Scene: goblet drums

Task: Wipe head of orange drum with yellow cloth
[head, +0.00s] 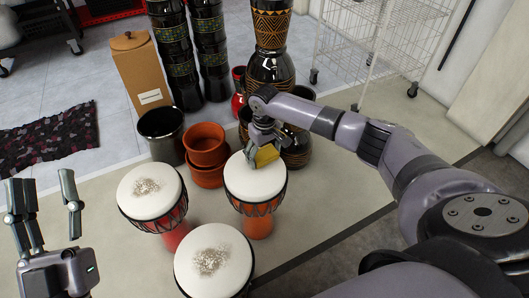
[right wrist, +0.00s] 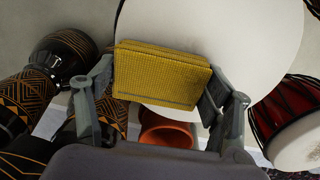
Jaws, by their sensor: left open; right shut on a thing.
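The orange drum (head: 258,222) stands right of the middle in the head view. Its white drum head (head: 255,184) shows no visible marks there. My right gripper (head: 264,146) is shut on the folded yellow cloth (head: 265,157), over the far edge of this head. In the right wrist view the cloth (right wrist: 160,75) sits between both fingers, with the white head (right wrist: 215,30) behind it. I cannot tell whether cloth and head touch. My left gripper (head: 48,205) is open and empty at the far left, away from the drums.
A red drum (head: 174,233) to the left and another drum (head: 214,262) in front have grey specks on their heads. Orange pots (head: 206,145), a dark pot (head: 161,133) and tall patterned drums (head: 271,50) stand behind. A white wire rack (head: 365,40) is at the back right.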

